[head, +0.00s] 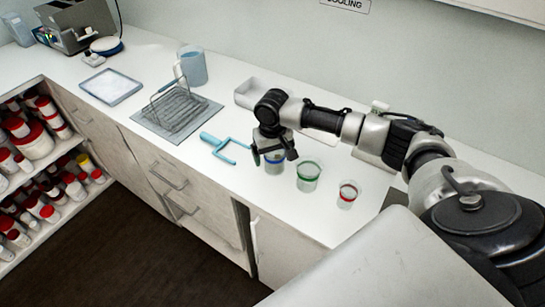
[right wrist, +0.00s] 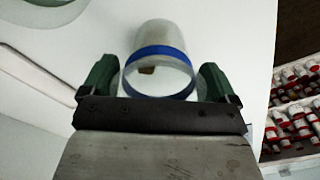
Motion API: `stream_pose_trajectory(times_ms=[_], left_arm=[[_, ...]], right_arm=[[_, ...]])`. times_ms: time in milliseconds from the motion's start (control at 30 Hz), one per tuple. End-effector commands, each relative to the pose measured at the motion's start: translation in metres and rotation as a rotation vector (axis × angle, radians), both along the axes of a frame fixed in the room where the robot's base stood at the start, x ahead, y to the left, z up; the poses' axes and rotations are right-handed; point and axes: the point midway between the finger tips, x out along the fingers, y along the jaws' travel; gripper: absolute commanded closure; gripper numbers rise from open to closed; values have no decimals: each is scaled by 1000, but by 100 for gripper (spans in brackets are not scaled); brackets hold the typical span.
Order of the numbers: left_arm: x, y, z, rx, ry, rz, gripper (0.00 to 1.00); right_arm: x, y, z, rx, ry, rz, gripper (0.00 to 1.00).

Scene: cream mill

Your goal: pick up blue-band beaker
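The blue-band beaker (head: 274,164) stands on the white counter, partly hidden behind my right gripper (head: 274,152). In the right wrist view, the clear beaker (right wrist: 158,72) with its blue band lies between the two green-padded fingers of my right gripper (right wrist: 157,82). The fingers are apart, one on each side of the beaker, with a small gap showing on both sides. A small brown bit shows inside the beaker. My left gripper is not in view.
A green-band beaker (head: 308,176) and a smaller red-band beaker (head: 347,194) stand to the right. A light-blue handled tool (head: 222,147) lies just left. A wire rack (head: 178,108), a jug (head: 193,66) and a tray (head: 111,87) are farther left. The counter's front edge is close.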

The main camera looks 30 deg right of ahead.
Motion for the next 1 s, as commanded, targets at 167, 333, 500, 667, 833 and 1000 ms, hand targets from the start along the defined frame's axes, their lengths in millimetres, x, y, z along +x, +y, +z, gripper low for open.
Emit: stream_pose_trajectory(times_ms=[167,333,500,667,833,1000], left_arm=[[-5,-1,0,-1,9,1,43],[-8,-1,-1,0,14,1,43],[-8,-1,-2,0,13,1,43],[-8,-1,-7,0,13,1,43],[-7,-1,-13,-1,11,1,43],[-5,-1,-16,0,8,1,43]], right_arm=[[0,1,1,2,-1,1,39],[1,1,2,1,-2,1,46],[1,1,7,2,-5,1,46],[2,0,32,2,-8,0,46],[2,1,67,2,-7,1,46],[2,0,92,3,-5,0,46]])
